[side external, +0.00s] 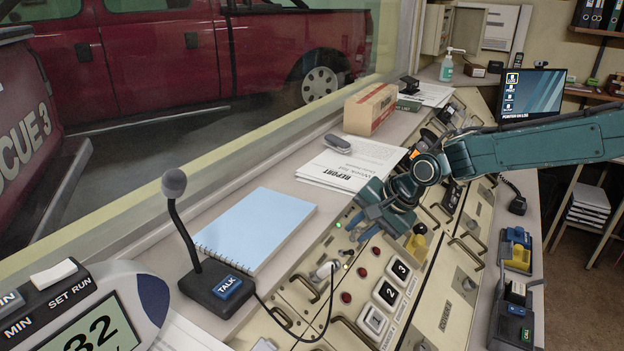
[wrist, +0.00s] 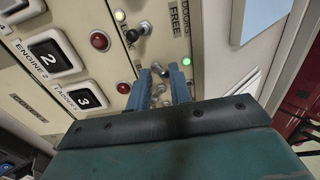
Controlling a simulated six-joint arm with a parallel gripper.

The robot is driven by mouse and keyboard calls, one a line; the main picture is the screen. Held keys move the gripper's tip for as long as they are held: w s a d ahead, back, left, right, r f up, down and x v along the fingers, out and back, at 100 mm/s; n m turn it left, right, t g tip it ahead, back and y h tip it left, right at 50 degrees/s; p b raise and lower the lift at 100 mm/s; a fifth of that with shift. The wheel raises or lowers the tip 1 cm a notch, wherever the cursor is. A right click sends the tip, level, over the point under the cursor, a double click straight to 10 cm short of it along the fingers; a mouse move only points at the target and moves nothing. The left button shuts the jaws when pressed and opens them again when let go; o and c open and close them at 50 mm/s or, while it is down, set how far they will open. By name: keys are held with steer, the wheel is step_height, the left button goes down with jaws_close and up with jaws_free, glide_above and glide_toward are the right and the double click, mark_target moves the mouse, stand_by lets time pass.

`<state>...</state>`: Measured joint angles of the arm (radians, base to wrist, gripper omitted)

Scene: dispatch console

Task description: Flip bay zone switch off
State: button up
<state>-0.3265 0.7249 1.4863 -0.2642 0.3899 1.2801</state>
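My gripper (side external: 362,226) is low over the switch panel (side external: 300,292) in the side external view. In the wrist view its two blue fingers (wrist: 167,80) stand apart with a narrow gap and nothing clearly held. Small metal toggles (wrist: 158,88) show between and just beyond the fingers; I cannot tell whether a finger touches one. A lever with a dark knob (wrist: 143,28) stands above the fingertips, near lettering that reads FREE. A green light (wrist: 187,60) is lit right of the fingers, and a yellow light (wrist: 119,15) at upper left. No bay zone label is legible.
Red buttons (wrist: 99,40) and numbered keys (wrist: 51,55) lie left of the fingers in the wrist view. In the side external view, a microphone (side external: 174,183) with a cord stands near the panel, beside a blue notepad (side external: 258,227). A yellow handle (side external: 416,245) is right of my gripper.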

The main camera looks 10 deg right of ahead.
steer(key=shift+s+d+f, duration=0.35)
steer(key=shift+d+f, duration=0.05)
steer(key=shift+r, duration=0.15)
stand_by(0.4)
